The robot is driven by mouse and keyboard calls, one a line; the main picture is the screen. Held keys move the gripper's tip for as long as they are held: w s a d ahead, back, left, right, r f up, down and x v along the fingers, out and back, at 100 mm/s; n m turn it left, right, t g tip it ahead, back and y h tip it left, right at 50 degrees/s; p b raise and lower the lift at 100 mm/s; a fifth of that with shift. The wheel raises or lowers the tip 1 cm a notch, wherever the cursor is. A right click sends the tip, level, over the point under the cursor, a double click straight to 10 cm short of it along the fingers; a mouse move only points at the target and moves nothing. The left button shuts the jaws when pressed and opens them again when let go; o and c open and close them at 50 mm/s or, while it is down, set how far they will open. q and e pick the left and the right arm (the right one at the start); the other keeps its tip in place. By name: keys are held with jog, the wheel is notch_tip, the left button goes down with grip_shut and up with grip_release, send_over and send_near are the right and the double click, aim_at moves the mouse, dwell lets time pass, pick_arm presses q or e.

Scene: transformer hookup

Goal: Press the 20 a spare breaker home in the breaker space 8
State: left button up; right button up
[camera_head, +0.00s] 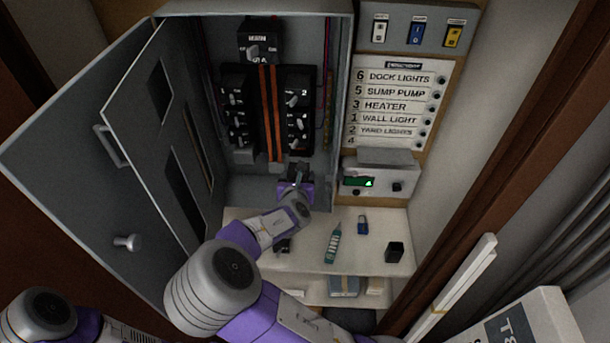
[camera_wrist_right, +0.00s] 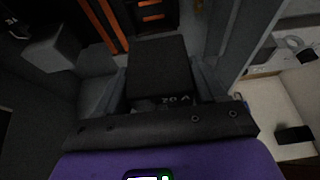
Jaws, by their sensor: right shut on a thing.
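In the head view, my right gripper (camera_head: 296,174) is low in the open panel, below the right breaker column (camera_head: 297,103). The gripper hides most of the breaker there, and space 8 cannot be made out. Whether the breaker touches the panel cannot be told. My left gripper is out of view; only part of that arm shows at bottom left.
The grey panel door (camera_head: 130,135) stands open on the left. Orange bars (camera_head: 271,110) run between the breaker columns. A shelf (camera_head: 300,262) below holds a teal tester (camera_head: 333,245), a blue padlock-like item (camera_head: 363,225) and a black block (camera_head: 395,252). A metered box (camera_head: 375,178) is at right.

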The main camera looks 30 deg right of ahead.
jog(key=shift+w+a+r+p, duration=0.1)
jog(key=shift+w+r+p, duration=0.1)
jog(key=shift+r+p, duration=0.1)
jog(key=shift+f, duration=0.1)
jog(key=w+d, duration=0.3)
jog(key=w, duration=0.2)
jog(key=shift+p, duration=0.3)
dwell(0.4)
jog(key=shift+w+d, duration=0.4)
jog(key=shift+w, duration=0.3)
jog(key=shift+w+d, duration=0.4)
jog(key=shift+w, duration=0.25)
dwell(0.9)
